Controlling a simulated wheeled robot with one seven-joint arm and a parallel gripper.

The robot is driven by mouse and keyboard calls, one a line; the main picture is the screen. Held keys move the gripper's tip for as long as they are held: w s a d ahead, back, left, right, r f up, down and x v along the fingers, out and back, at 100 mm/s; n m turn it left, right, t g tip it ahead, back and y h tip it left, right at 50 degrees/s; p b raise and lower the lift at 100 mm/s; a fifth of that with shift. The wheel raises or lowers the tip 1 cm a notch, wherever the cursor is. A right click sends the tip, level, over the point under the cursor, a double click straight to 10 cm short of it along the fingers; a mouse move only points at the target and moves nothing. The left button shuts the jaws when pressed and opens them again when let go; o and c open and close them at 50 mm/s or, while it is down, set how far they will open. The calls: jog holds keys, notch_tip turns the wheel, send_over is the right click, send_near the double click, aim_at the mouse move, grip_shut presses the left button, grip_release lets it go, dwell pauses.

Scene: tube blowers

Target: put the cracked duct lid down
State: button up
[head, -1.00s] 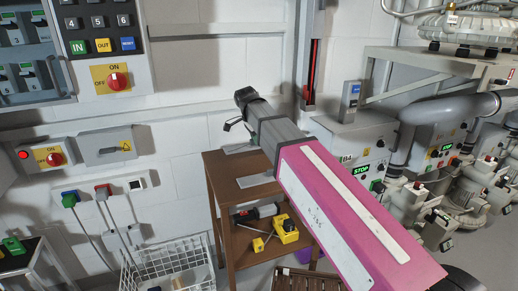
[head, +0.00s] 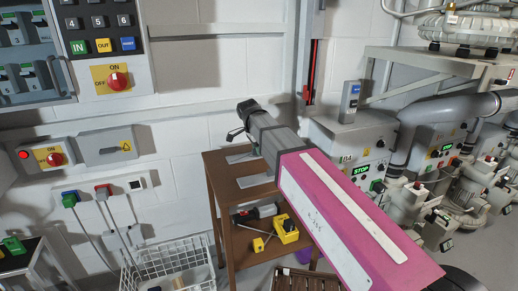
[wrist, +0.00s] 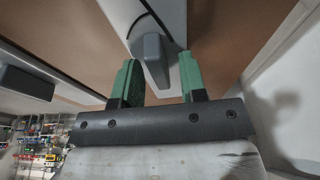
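In the wrist view my gripper (wrist: 158,85) has two green fingertips on either side of a grey knob (wrist: 153,62). A gap shows between the knob and the right finger. In the head view my gripper (head: 236,132) is over the brown table, partly hidden by my arm. A grey flat piece (head: 240,158) lies below it at the table's far side, and another grey flat piece (head: 254,181) lies nearer.
The brown table (head: 228,190) stands against the white wall, with a yellow tool (head: 287,231) on its lower shelf. A white wire basket (head: 170,262) is at its left. Blower machines (head: 353,160) stand at the right. A dark handle (wrist: 27,83) shows at left in the wrist view.

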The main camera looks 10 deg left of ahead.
jog(key=shift+r, duration=0.1)
jog(key=v, duration=1.2)
jog(key=shift+s, duration=0.1)
